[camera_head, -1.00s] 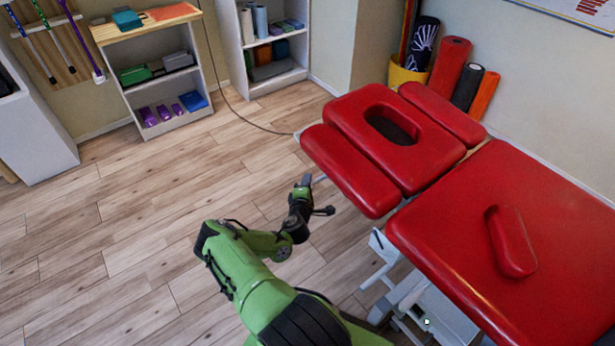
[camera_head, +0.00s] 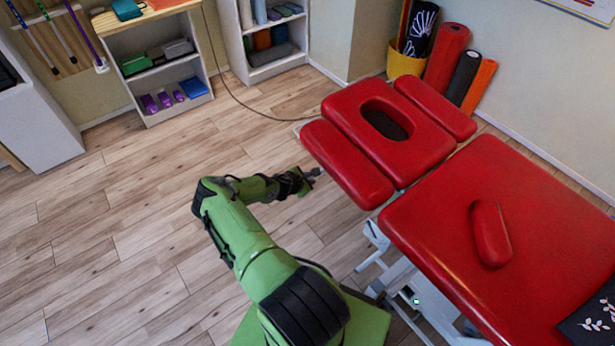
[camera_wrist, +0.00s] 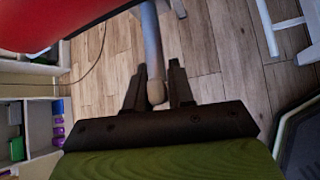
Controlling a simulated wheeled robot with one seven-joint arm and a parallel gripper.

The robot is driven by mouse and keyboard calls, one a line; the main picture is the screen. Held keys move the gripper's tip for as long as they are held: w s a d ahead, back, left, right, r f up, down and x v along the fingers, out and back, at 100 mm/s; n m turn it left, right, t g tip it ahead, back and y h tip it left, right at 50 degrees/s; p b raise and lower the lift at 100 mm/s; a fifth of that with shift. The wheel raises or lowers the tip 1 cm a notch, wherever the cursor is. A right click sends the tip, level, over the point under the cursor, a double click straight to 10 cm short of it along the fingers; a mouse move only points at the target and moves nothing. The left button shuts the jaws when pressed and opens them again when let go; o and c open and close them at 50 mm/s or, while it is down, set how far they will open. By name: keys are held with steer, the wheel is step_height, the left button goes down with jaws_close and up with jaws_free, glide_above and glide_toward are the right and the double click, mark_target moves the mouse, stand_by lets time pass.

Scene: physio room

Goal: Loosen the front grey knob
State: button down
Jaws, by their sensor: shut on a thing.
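The red treatment table (camera_head: 470,210) stands at the right, with its head section (camera_head: 345,150) toward the back. My gripper (camera_head: 314,173) is by the near left edge of that section, low beside the armrest pad. In the wrist view, my gripper (camera_wrist: 158,70) has its two dark fingers on either side of a rounded grey-beige knob (camera_wrist: 156,92) and is shut on it. The knob sits at the end of a grey bar (camera_wrist: 151,40) under the red pad. In the head view the knob is not clearly visible.
White table-frame legs (camera_head: 372,245) stand right of my arm. A red bolster (camera_head: 491,233) and a dark leaf-patterned cloth (camera_head: 592,322) lie on the table. Shelves (camera_head: 165,75) and rolled mats stand at the back. The wooden floor (camera_head: 110,240) at left is clear.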

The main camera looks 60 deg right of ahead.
steer(key=shift+s+n+g+y+b, duration=0.15)
steer(key=shift+n+g+y+b, duration=0.45)
steer(key=shift+g, duration=0.4)
steer(key=c, duration=1.1)
jaws_free()
steer(key=shift+a, duration=0.15)
steer(key=p+v, duration=0.3)
steer(key=v, duration=1.2)
steer(key=shift+r+p, duration=0.35)
